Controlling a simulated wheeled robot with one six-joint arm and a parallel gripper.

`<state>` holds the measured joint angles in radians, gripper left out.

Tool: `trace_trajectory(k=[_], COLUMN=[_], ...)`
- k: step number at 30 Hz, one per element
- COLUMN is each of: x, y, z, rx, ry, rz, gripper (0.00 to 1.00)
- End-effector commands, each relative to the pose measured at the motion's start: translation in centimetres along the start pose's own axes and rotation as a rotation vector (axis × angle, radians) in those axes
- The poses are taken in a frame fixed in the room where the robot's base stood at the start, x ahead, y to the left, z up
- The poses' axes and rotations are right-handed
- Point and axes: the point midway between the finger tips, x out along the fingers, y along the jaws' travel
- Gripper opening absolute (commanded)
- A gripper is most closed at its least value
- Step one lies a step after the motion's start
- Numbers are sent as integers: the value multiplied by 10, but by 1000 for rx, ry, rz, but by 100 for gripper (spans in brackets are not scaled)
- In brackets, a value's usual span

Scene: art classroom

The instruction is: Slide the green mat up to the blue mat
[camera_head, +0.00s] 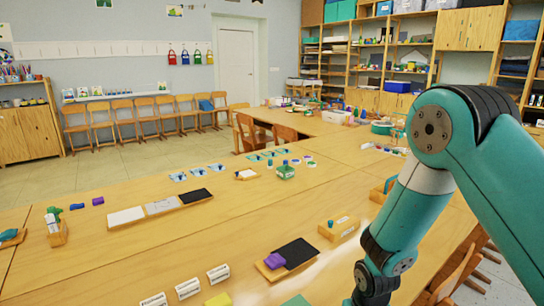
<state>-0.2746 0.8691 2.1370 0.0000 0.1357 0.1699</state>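A flat green piece (296,301), which may be the green mat, lies on the near table at the bottom edge and is cut off by the frame. No plain blue mat can be made out for certain. Several small light-blue flat pieces (178,177) with dark marks lie farther back on the table, and small green flat pieces (254,158) lie to their right. My arm comes down from the right to the bottom edge, just right of the near green piece. My gripper is below the frame, so its state is hidden.
A wooden tray (273,271) with a purple block and a black pad stands behind the near green piece. A wooden box (339,229), white labelled blocks (188,289) and a yellow piece (219,299) are nearby. The table between the near and far rows is mostly bare.

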Motion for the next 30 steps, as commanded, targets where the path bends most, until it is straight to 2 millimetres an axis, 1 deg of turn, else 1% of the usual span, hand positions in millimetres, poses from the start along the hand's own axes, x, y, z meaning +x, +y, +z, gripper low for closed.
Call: trace_trajectory(k=[19, 30], x=[10, 10], y=[0, -1], z=[0, 0], rx=[0, 0], ry=[0, 0], rz=[0, 0], gripper=[0, 0])
